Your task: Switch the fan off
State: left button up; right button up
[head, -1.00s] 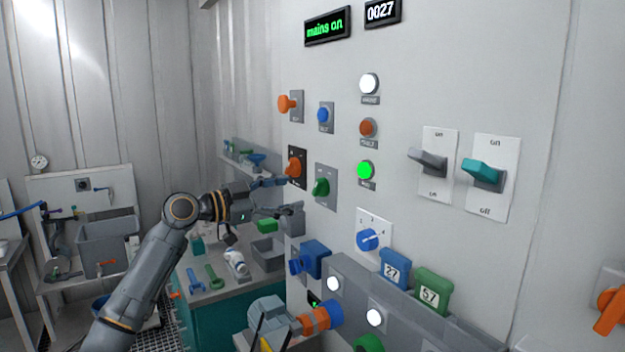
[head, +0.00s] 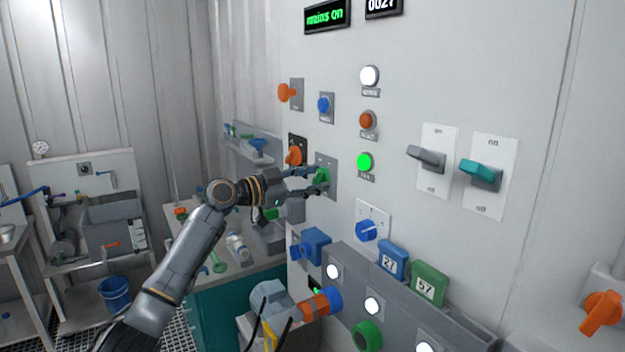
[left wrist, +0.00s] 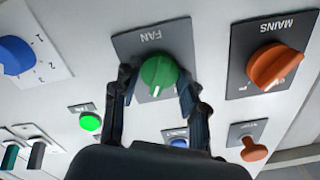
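The green fan knob (head: 323,177) sits on a grey plate on the wall panel. It also shows in the left wrist view (left wrist: 158,72), under the label FAN, with its white pointer mark toward the bottom of that picture. My left gripper (head: 315,180) is at the knob, its fingers on either side of it. In the left wrist view the fingers look spread, with narrow gaps beside the knob; I cannot tell whether either touches it. My right gripper is not in view.
The orange MAINS knob (left wrist: 276,67) is close beside the fan plate. A green lamp (head: 364,162) is lit to the right. A blue dial (head: 368,230) and two levers, grey (head: 427,158) and teal (head: 481,174), are farther right. The display (head: 327,15) reads "mains on".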

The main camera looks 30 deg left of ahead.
pick_arm(q)
jog(key=shift+c, duration=0.5)
jog(key=shift+n, duration=0.4)
jog(key=shift+n+b, duration=0.55)
jog(key=shift+n, duration=0.45)
jog(key=n, duration=0.2)
jog(key=shift+n, duration=0.3)
jog(key=n, duration=0.2)
jog(key=shift+n, duration=0.4)
jog(key=shift+r+n+p, duration=0.1)
jog(key=shift+n+p, duration=0.2)
jog(key=shift+n, duration=1.6)
